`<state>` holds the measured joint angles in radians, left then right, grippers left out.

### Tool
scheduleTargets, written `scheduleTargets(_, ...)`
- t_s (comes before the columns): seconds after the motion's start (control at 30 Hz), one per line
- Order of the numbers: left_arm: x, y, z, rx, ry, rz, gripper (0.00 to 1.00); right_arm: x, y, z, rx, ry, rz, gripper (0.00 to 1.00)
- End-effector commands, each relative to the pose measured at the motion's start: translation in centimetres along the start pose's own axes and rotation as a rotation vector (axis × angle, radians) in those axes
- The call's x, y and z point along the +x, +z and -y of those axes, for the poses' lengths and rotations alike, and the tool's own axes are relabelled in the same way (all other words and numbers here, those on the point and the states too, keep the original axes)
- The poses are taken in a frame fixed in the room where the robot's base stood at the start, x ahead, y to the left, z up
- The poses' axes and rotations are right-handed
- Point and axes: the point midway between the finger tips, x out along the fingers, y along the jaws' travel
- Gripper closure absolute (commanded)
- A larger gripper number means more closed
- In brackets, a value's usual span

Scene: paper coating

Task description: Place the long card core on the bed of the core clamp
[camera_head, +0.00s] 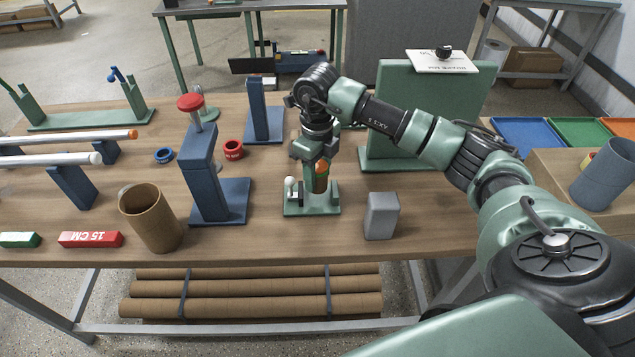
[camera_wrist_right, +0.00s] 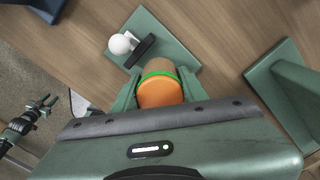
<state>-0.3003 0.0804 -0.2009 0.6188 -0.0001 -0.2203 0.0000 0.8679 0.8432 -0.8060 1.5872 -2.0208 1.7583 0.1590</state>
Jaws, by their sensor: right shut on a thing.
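My right gripper (camera_head: 319,162) is shut on a brown card core with an orange end and a green ring. The core (camera_head: 321,177) is held upright over the green base of the core clamp (camera_head: 327,205). In the right wrist view the orange end (camera_wrist_right: 160,92) sits between the fingers of my right gripper (camera_wrist_right: 155,90). The clamp's white knob (camera_wrist_right: 120,44) is beside the core. I cannot tell whether the core's lower end touches the bed. My left gripper (camera_wrist_right: 37,104) shows small at the left of the wrist view, beyond the table edge, apparently open.
A blue press with a red knob (camera_head: 190,103) and a wide brown tube (camera_head: 152,219) stand left. A grey block (camera_head: 381,216) stands right of the clamp, with a green upright panel (camera_head: 412,100) behind it. Red bar (camera_head: 90,239) lies at front left.

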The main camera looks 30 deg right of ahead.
Motion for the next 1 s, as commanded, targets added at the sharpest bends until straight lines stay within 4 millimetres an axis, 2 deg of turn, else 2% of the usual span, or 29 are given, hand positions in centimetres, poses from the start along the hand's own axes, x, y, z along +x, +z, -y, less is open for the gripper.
scheduleTargets(0.23,-0.8,-0.1,0.0,0.000,0.000,-0.001,0.64,3.5,-0.1,-0.1,0.001,0.002,-0.004,0.96)
scheduleTargets(0.6,-0.3,-0.1,0.0,0.000,0.000,-0.002,0.64,4.1,0.0,0.0,-0.001,0.000,-0.001,0.96)
scheduleTargets(0.63,-0.4,-0.1,0.0,0.000,0.000,-0.002,0.64,4.1,0.0,0.0,0.000,0.000,-0.001,0.55)
scheduleTargets(0.67,-0.5,-0.1,0.0,0.000,0.000,-0.002,0.64,4.0,0.0,0.0,0.000,0.000,-0.001,0.48)
scheduleTargets(1.0,-0.7,-0.2,0.0,-0.001,0.000,-0.003,0.64,3.8,0.0,0.0,-0.001,0.000,-0.001,0.48)
